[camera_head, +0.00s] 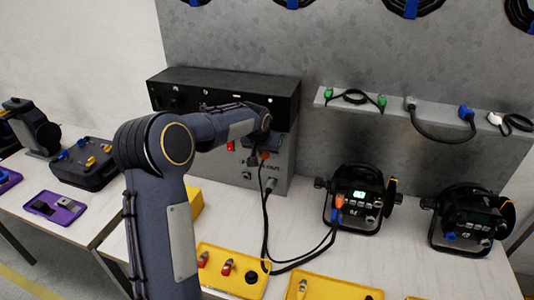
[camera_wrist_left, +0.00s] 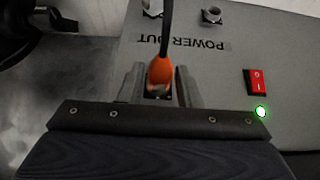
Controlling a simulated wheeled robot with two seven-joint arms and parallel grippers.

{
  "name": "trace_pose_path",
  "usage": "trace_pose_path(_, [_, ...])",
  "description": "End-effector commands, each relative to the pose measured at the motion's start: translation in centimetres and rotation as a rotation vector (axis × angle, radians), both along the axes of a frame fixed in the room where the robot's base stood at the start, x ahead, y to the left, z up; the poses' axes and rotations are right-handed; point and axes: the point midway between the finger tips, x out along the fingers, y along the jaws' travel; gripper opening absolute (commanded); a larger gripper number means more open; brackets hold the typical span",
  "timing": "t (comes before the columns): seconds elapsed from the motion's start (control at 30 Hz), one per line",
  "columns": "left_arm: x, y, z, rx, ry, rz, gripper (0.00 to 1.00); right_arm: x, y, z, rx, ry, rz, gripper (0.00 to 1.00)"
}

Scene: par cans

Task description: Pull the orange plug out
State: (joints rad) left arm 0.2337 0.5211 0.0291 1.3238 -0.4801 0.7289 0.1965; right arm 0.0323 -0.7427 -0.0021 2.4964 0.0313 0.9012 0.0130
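The orange plug (camera_wrist_left: 160,72) is at the front of the grey power box marked "POWER OUT" (camera_wrist_left: 200,42), with its dark cable leading up in the left wrist view. In the head view the plug (camera_head: 265,155) is a small orange spot beside my left gripper (camera_head: 256,152). The two fingers of my left gripper (camera_wrist_left: 161,88) stand on either side of the plug, very close to it. I cannot tell whether they touch it. The plug's seating in its socket is partly hidden. My right gripper is in neither view.
A red switch (camera_wrist_left: 256,81) and a lit green lamp (camera_wrist_left: 261,112) are on the box face. A second grey plug (camera_head: 270,184) hangs below on the box. Black cables run to the black lamp (camera_head: 355,205). Yellow trays (camera_head: 232,258) lie along the table's front.

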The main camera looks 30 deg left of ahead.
Motion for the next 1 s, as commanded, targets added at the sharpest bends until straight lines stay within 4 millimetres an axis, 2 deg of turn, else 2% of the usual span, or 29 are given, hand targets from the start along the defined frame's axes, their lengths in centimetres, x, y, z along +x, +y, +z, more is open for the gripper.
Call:
trace_pose_path(0.03, [0.00, 0.00, 0.00, 0.000, 0.000, 0.000, 0.24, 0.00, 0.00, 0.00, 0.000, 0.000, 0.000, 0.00])
trace_pose_path(0.2, [0.00, 0.00, 0.00, 0.000, 0.000, 0.000, 0.02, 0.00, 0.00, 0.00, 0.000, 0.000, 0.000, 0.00])
trace_pose_path(0.23, [0.00, 0.00, 0.00, 0.000, 0.000, 0.000, 0.00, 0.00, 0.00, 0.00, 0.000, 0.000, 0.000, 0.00])
trace_pose_path(0.67, [-0.11, -0.03, -0.02, 0.000, -0.001, 0.000, 0.00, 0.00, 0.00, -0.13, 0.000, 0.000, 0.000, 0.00])
trace_pose_path(1.0, [-0.99, -0.23, -0.03, 0.001, -0.001, 0.000, 0.00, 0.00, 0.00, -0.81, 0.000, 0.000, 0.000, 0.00])
